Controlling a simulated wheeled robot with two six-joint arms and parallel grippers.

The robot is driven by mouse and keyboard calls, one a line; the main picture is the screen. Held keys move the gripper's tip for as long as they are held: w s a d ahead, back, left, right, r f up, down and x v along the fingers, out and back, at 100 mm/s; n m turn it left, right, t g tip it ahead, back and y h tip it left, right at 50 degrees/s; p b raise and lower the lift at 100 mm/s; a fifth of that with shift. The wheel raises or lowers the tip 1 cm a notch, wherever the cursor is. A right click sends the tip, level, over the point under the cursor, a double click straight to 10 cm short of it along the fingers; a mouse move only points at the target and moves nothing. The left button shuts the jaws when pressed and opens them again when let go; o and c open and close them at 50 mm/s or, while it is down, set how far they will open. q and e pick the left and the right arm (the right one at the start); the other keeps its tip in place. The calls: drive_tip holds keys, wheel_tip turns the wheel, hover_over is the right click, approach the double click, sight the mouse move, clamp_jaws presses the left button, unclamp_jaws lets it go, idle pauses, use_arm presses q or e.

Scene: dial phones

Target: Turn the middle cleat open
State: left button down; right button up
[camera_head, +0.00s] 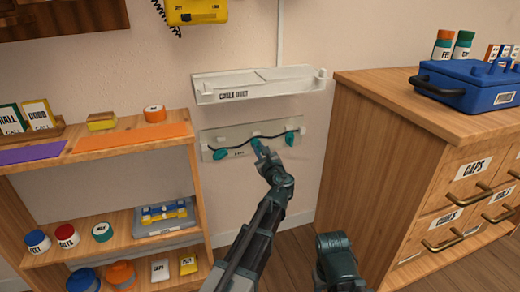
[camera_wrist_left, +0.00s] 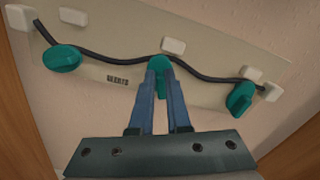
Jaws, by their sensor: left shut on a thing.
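A pale board (camera_head: 228,138) on the wall carries three teal cleats and a dark cord. The left cleat (camera_head: 220,153) and the right cleat (camera_head: 290,139) stand free at its two sides. My left gripper (camera_head: 257,146) reaches the middle cleat, and in the left wrist view its fingers (camera_wrist_left: 160,82) are shut on the middle cleat (camera_wrist_left: 158,64). The cord (camera_wrist_left: 105,58) runs past all three cleats, close above the middle one. Most of the middle cleat is hidden between the fingers. My right gripper is out of view; only part of my right arm shows at the bottom.
A white ledge (camera_head: 262,84) juts from the wall just above the board. A wooden shelf (camera_head: 130,138) with jars and boxes stands at left. A wooden cabinet (camera_head: 400,105) with a blue toolbox (camera_head: 468,85) stands at right. Clear floor lies between them.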

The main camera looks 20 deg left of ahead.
use_arm(q)
drive_tip(key=shift+s+a+f+n+b, duration=0.15)
drive_tip(key=shift+f+n+b, duration=0.25)
drive_tip(key=shift+n, duration=2.6)
drive_tip(key=shift+s+a+f+n+b, duration=0.15)
drive_tip(key=shift+f+n+b, duration=0.3)
drive_tip(key=shift+n, duration=2.55)
drive_tip(key=shift+s+a+f+n+b, duration=0.15)
drive_tip(key=shift+f+n+b, duration=0.25)
drive_tip(key=shift+n, duration=2.6)
drive_tip(key=c, duration=0.9)
unclamp_jaws()
drive_tip(key=shift+w, duration=0.1)
drive_tip(key=shift+d, duration=0.1)
